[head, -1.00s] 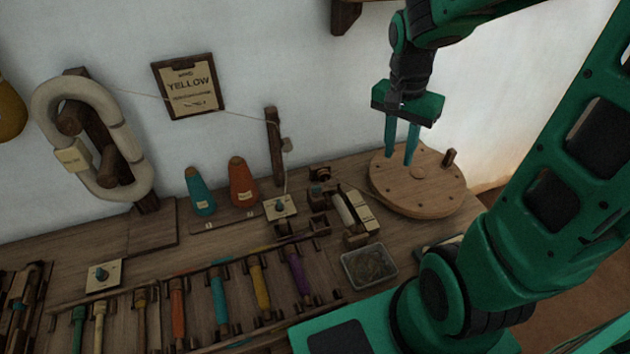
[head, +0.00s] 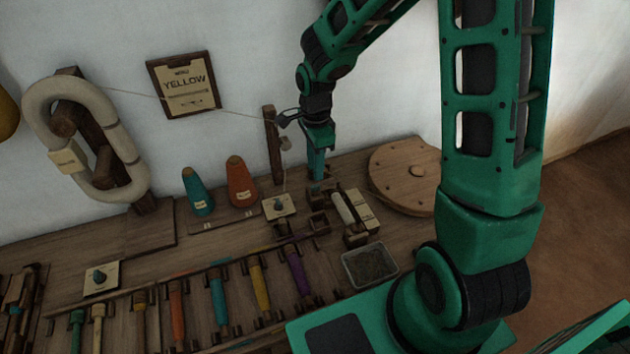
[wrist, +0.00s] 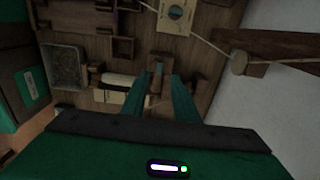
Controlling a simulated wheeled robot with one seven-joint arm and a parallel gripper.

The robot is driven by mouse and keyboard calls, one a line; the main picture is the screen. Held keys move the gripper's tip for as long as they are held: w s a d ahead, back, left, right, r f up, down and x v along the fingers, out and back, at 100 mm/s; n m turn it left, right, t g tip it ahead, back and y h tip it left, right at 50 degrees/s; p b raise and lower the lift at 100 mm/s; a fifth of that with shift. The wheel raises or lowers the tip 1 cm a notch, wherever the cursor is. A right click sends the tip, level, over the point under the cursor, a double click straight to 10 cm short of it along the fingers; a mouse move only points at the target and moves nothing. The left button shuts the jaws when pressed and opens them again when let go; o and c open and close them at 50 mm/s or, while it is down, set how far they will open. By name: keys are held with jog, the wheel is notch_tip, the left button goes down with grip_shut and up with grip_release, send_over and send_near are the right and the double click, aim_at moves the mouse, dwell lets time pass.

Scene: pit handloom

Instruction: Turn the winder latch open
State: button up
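The winder is a small wooden assembly on the bench, with a white roll (head: 342,208) beside a cream card. The roll also shows in the wrist view (wrist: 118,80). My gripper (head: 317,178) points down at the far end of the winder, its fingertips close to the small wooden parts there. In the wrist view my gripper's (wrist: 160,78) two teal fingers stand apart, with a small brown upright piece (wrist: 157,65) showing between and just beyond the tips. I cannot tell whether this piece is the latch, or whether the fingers touch it.
A cream plate with a teal knob (head: 279,205) lies left of the winder, with a yarn-guide post (head: 273,145) behind it. A metal tray (head: 370,264) stands in front. A round wooden disc (head: 405,180) is at right. Cones and a bobbin rack are at left.

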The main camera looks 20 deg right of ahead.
aim_at(323, 187)
notch_tip(323, 187, down, 7)
jog(key=shift+r, duration=0.2)
jog(key=shift+c, duration=0.3)
